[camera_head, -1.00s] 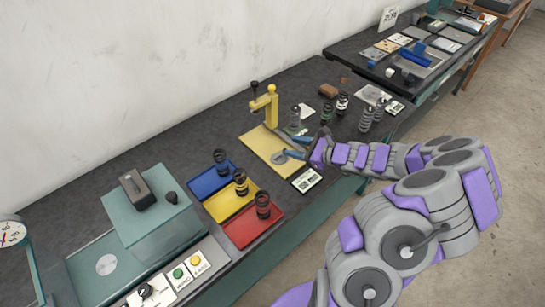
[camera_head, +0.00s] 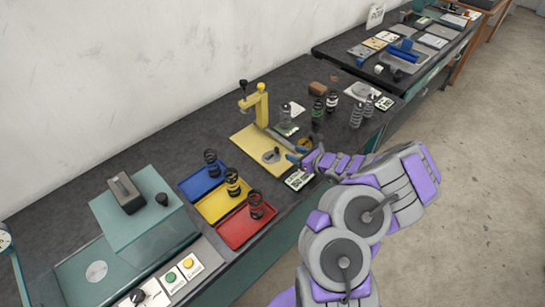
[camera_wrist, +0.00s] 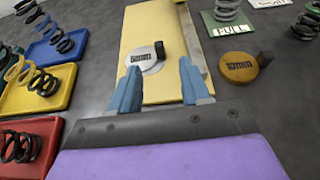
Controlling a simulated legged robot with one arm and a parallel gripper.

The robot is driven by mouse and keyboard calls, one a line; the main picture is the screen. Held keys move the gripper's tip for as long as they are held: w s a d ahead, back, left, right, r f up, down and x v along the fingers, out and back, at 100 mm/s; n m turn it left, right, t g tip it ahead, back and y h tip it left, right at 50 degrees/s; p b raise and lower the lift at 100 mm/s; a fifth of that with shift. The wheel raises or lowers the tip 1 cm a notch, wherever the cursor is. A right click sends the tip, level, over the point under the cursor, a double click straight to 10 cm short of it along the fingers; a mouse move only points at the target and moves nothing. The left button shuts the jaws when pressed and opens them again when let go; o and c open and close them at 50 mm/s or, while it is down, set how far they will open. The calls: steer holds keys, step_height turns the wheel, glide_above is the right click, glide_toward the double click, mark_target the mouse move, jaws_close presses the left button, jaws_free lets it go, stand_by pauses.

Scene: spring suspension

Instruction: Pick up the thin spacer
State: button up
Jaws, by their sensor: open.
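The thin spacer is a silver disc with a small dark tab and a printed label that is hard to read. It lies on the yellow base plate (camera_wrist: 145,14) in the wrist view (camera_wrist: 144,61) and the head view (camera_head: 270,157). A brass spacer marked 10mm (camera_wrist: 238,67) lies on the grey bench right of the plate; it also shows in the head view (camera_head: 305,143). My gripper (camera_wrist: 160,72) is open and empty, its blue fingers above the plate's near end.
A yellow press (camera_head: 261,105) stands on the base plate. Blue (camera_head: 191,188), yellow (camera_head: 215,208) and red (camera_head: 235,232) trays with springs are to the left. More springs (camera_head: 357,115) stand to the right. A label card (camera_head: 299,179) lies at the bench's front edge.

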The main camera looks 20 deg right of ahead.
mark_target(278, 148)
steer(key=b+x, duration=0.2)
steer(key=x, duration=0.7)
steer(key=shift+s+f, duration=0.1)
steer(key=shift+s, duration=0.05)
steer(key=shift+w+a, duration=0.15)
steer(key=shift+w, duration=0.1)
jaws_close()
